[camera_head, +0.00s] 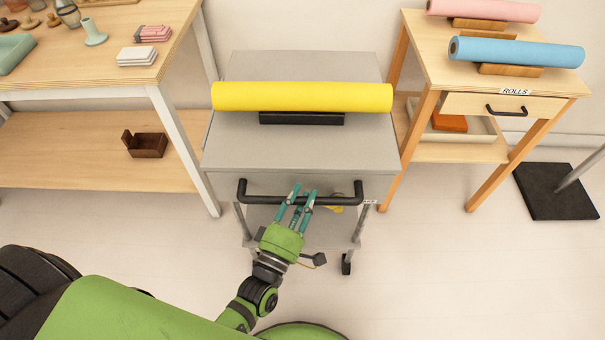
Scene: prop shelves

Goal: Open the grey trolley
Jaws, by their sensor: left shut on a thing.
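The grey trolley (300,158) stands in the middle, with a black bar handle (335,200) across its front. Its front looks closed, with no gap visible at the top edge. The fingers hide a short part of the bar. My right gripper is not in view.
A yellow roll (300,97) rests on a black holder (300,118) on the trolley top. A wooden table (75,80) stands left and a wooden stand (430,60) with rolls stands right, both close to the trolley. The floor (420,270) in front is clear.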

